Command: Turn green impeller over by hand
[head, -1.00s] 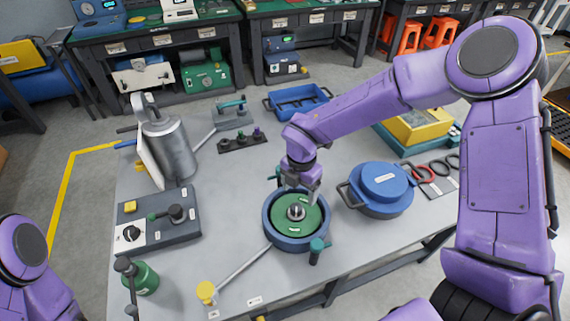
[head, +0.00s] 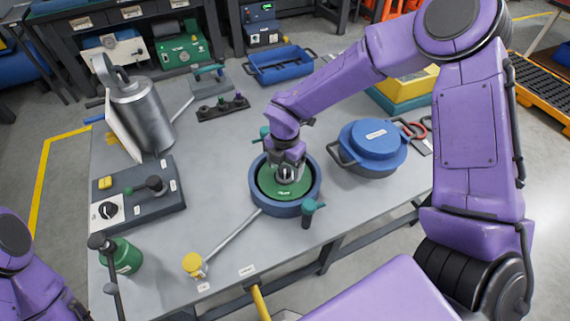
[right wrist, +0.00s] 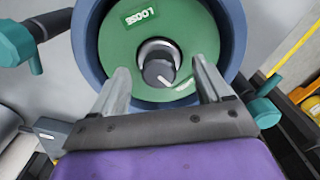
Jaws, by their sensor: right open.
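The green impeller (head: 283,187) is a round disc lying inside a blue ring housing (head: 257,200) at the middle of the table. It also fills the top of the right wrist view (right wrist: 122,50), with a label reading "LOOSE" and a grey central hub (right wrist: 158,65). My right gripper (head: 289,174) is over the impeller in the head view. In the right wrist view its two fingers (right wrist: 163,78) are apart, one on each side of the hub, with visible gaps. Whether the fingertips touch the disc I cannot tell. My left gripper is out of view; only part of my left arm shows.
Teal clamp handles (head: 311,206) stand at the housing's rim. A rod with a yellow knob (head: 193,264) extends front left. A blue lidded pot (head: 372,145) is close on the right. A grey control board (head: 140,205) and a metal jug (head: 143,118) stand left.

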